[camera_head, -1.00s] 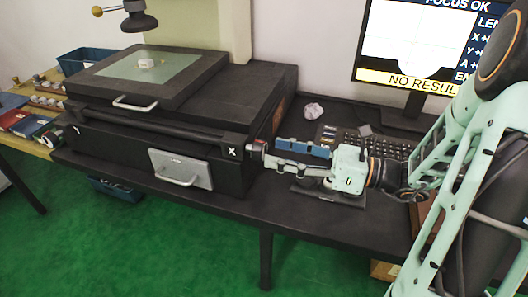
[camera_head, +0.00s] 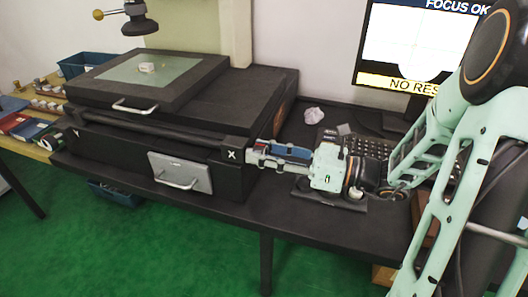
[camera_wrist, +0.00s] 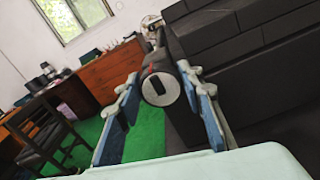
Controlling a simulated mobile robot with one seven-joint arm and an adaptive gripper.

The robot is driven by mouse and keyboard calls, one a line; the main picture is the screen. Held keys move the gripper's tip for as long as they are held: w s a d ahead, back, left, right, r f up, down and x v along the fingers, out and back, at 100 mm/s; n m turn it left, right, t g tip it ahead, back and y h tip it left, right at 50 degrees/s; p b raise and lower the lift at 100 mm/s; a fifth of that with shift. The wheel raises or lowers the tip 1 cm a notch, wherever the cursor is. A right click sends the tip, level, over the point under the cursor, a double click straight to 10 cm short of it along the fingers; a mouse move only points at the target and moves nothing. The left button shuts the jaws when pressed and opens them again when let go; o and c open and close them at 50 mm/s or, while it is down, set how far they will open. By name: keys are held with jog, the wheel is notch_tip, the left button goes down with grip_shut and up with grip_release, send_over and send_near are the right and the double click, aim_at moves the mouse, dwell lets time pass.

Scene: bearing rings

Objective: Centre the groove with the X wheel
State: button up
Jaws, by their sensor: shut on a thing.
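The X wheel (camera_wrist: 160,89), a grey disc with a dark slot and a red mark, sits between my fingers in the wrist view. In the head view it is mostly hidden at the right front corner of the black stage, beside the white X label (camera_head: 232,156). My gripper (camera_head: 262,152) is shut on the wheel, with blue-padded fingers on either side. A small pale ring (camera_head: 148,67) lies on the stage glass (camera_head: 122,72) below the dark lens head. Its groove is too small to make out. The monitor (camera_head: 412,45) reads FOCUS OK and NO RES, partly hidden by my arm.
A keyboard (camera_head: 367,146) and crumpled paper (camera_head: 313,115) lie behind my gripper. A drawer-like panel with a handle (camera_head: 180,174) is on the stage front. Blue bins and small parts stand at the left. The dark bench edge runs below my arm.

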jog(key=shift+c, duration=0.3)
jog(key=n, duration=0.3)
jog(key=shift+s+n, duration=0.1)
jog(key=shift+n, duration=0.3)
jog(key=shift+n+b, duration=0.85)
jog(key=shift+n, duration=0.85)
jog(key=o, duration=1.2)
jog(key=shift+c, duration=0.2)
jog(key=v, duration=1.2)
